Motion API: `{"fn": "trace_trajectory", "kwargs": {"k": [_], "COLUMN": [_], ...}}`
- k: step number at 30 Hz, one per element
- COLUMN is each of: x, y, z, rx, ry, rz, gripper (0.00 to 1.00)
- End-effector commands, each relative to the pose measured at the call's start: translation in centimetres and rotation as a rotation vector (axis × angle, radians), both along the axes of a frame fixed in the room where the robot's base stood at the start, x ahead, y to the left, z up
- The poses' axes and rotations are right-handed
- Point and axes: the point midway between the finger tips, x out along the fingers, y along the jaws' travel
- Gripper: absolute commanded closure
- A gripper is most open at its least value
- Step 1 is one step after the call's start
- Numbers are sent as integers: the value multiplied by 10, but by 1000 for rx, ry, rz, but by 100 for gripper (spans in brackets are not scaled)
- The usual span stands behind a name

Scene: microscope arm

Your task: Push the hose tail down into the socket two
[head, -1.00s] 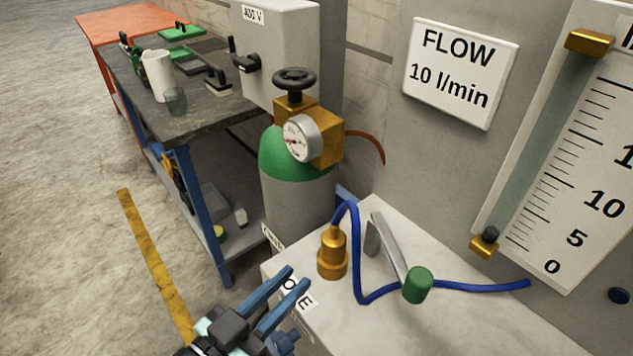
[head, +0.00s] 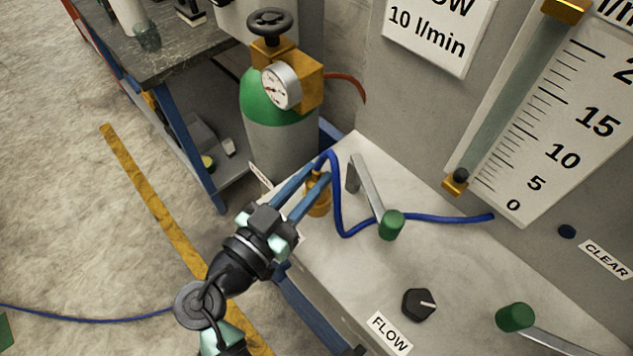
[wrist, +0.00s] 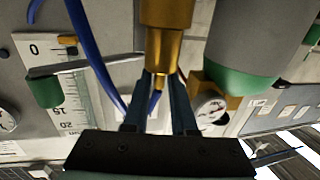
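A brass fitting (head: 318,200) stands upright on the pale bench top, and the blue hose (head: 337,215) arches up from its top. In the wrist view the wide brass body (wrist: 168,12) narrows to a neck, with a thin brass hose tail (wrist: 158,83) and blue hose below it in the picture. My gripper (head: 320,170) is open, with its two blue fingers at either side of the fitting's upper part; it also shows in the wrist view (wrist: 162,76). I cannot tell whether the fingers touch it, or how deep the tail sits. No label reading two is visible.
A metal lever with a green knob (head: 391,225) stands just right of the hose. The green-topped cylinder with gauge (head: 281,86) is behind. A black FLOW knob (head: 418,304) and another green-ended lever (head: 515,317) lie nearer right. The scale panel (head: 545,130) rises behind the bench.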

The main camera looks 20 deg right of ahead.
Motion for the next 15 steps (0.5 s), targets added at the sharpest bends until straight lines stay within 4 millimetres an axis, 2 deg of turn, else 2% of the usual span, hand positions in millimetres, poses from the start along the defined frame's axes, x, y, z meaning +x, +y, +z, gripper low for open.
{"fn": "trace_trajectory", "kwargs": {"k": [7, 15], "x": [19, 23], "y": [-32, -40], "z": [2, 0], "rx": [1, 1], "ry": [0, 0], "rz": [-4, -2], "gripper": [75, 75]}}
